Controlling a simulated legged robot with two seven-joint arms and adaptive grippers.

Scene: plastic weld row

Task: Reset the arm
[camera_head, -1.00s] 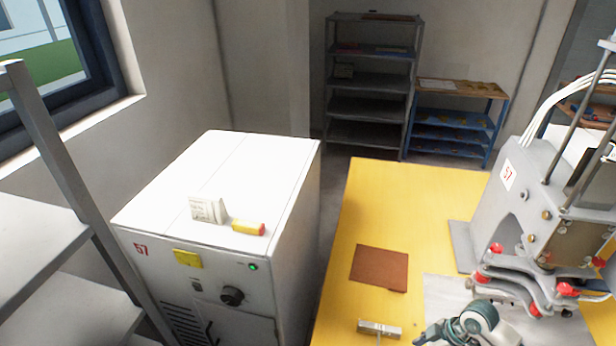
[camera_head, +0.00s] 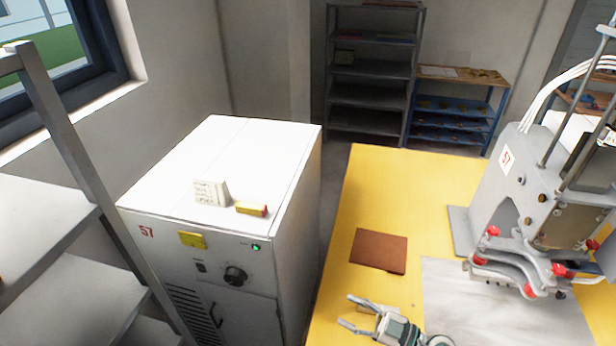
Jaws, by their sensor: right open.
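My right gripper (camera_head: 358,316) is low in the view, over the front of the yellow table (camera_head: 410,180). Its fingers are spread and point left, with nothing seen between them. My left gripper is not in view.
A brown square sheet (camera_head: 379,251) lies on the table above the gripper. The grey welding machine (camera_head: 507,195) stands on the right beside a pale plate (camera_head: 490,300). A white cabinet (camera_head: 215,165) with a card and a yellow-red item stands left. Shelves (camera_head: 369,70) are behind.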

